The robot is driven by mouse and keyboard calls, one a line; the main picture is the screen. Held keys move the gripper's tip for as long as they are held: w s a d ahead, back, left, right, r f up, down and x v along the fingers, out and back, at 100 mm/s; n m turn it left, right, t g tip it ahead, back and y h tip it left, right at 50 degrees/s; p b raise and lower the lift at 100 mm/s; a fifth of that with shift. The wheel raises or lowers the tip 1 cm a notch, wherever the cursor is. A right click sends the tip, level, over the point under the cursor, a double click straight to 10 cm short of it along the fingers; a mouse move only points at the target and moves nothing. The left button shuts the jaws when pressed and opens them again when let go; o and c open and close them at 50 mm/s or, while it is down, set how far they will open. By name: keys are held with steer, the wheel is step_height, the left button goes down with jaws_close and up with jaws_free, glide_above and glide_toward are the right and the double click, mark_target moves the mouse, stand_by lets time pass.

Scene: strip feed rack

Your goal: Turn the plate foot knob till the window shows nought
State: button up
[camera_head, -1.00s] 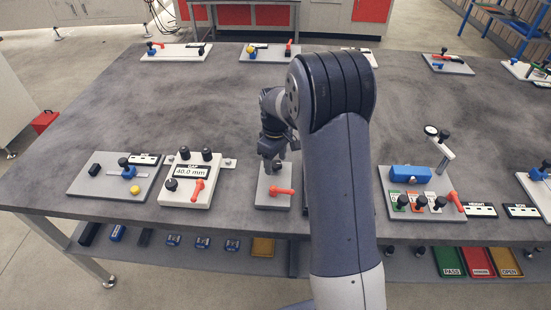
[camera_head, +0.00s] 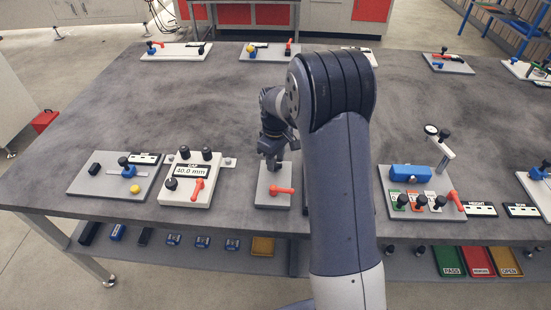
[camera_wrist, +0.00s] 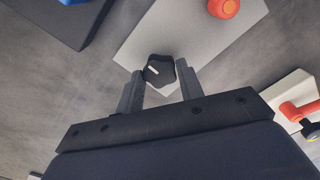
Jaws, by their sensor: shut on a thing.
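A light grey plate (camera_head: 266,200) with a red lever (camera_head: 282,190) lies at the front middle of the table. My gripper (camera_head: 271,161) points down at the plate's far end. In the wrist view my gripper (camera_wrist: 160,84) has its two fingers closed on either side of a black lobed knob (camera_wrist: 162,64) with a short white mark on top. The plate shows beneath it (camera_wrist: 190,35), with the red lever's round end at the top. In the head view the knob is hidden by the gripper. I cannot make out a window on this plate.
Left of the plate stands a white box with a display reading 40.0 mm (camera_head: 190,171) and its own knobs and red lever. Farther left is a grey board (camera_head: 85,186). To the right, past my arm, is a board with a blue block (camera_head: 410,172) and several black knobs.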

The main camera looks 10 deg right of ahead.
steer(key=m, duration=0.4)
steer(key=shift+b, duration=0.3)
steer(key=m, duration=0.3)
steer(key=shift+m, duration=0.3)
steer(key=m, duration=0.4)
steer(key=shift+m+b, duration=0.3)
steer(key=shift+b, duration=0.05)
steer(key=shift+m, duration=1.6)
steer(key=o, duration=1)
